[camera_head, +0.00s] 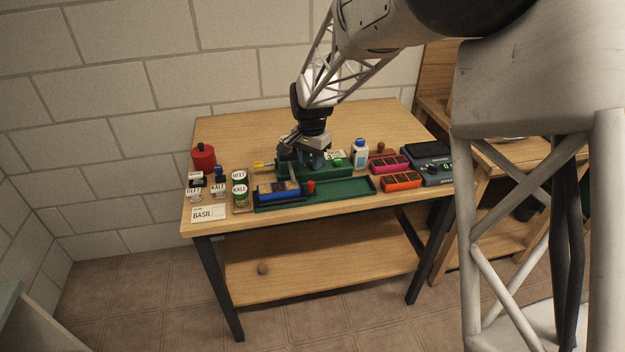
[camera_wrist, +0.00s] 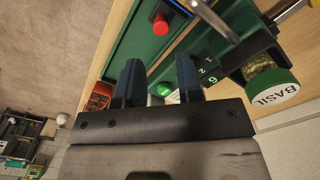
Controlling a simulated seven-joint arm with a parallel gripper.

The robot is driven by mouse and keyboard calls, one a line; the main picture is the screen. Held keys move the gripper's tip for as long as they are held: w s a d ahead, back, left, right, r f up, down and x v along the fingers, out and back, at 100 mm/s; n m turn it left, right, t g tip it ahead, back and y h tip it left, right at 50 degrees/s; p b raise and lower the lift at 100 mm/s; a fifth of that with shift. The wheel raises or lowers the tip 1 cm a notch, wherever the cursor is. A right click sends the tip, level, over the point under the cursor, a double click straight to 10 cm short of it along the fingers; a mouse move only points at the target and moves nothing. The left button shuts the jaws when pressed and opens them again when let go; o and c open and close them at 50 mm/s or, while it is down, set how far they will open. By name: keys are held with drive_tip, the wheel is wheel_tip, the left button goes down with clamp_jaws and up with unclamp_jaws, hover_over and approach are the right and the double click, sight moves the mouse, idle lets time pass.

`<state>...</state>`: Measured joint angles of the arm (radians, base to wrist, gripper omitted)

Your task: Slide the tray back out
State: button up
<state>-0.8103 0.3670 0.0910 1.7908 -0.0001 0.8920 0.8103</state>
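A long green base (camera_head: 342,190) lies near the table's front. A blue tray (camera_head: 278,190) with dark cells sits at its left end. A red knob (camera_head: 310,187) stands just right of the blue tray; the red knob also shows in the wrist view (camera_wrist: 161,24). A raised green rack (camera_head: 318,170) with number marks (camera_wrist: 206,68) stands behind the base. My gripper (camera_head: 312,160) is low over this rack; its surroundings are partly hidden. In the wrist view my gripper (camera_wrist: 158,72) has its fingers apart. A round green knob (camera_wrist: 165,89) shows between them, contact unclear.
Labelled jars (camera_head: 240,187), a BASIL card (camera_head: 209,214) and a red canister (camera_head: 203,157) stand at the left. Magenta (camera_head: 388,164) and orange (camera_head: 401,181) trays, a white bottle (camera_head: 360,153) and a dark scale-like device (camera_head: 430,160) are at the right. The table's back is clear.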

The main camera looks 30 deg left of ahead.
sight(311, 182)
drive_tip(key=shift+a+f, duration=0.1)
idle(0.3)
drive_tip(key=shift+f, duration=3.85)
drive_tip(key=shift+c, duration=0.3)
clamp_jaws()
